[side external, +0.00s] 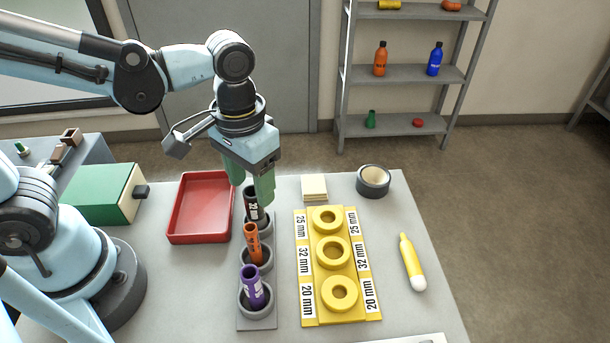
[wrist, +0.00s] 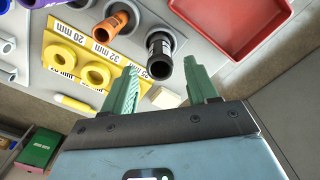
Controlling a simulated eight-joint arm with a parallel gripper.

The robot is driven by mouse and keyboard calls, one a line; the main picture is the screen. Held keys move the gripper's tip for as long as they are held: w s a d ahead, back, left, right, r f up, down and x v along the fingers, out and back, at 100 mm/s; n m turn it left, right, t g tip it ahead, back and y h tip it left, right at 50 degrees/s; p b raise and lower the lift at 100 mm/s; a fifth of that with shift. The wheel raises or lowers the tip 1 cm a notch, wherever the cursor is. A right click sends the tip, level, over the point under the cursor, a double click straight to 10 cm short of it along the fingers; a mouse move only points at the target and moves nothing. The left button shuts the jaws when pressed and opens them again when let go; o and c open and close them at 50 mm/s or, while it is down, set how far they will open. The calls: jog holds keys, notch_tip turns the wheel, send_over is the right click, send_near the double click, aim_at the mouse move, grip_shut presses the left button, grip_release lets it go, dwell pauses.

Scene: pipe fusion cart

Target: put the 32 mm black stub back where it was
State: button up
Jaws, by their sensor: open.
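The black stub (side external: 252,204) with a white label stands upright in the rear grey cup of a grey rack (side external: 258,323). In the wrist view the black stub (wrist: 160,50) shows its dark open end between the fingertips. My gripper (side external: 250,192) is open above the rear cup, its green fingers pointing down on either side of the stub's top. In the wrist view the gripper (wrist: 161,63) shows gaps between the stub and both fingers.
An orange stub (side external: 252,238) and a purple stub (side external: 252,284) stand in the nearer cups. Right of them is a yellow ring board (side external: 342,312) with size labels.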

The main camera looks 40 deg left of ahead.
notch_tip(320, 180, up, 6)
jog(key=shift+r, duration=0.25)
jog(key=w+a+f+t, duration=0.2)
jog(key=a+t, duration=0.5)
jog(key=a, duration=0.3)
jog(key=shift+w+a+f, duration=0.3)
jog(key=shift+w+a, duration=0.05)
jog(key=shift+w, duration=0.05)
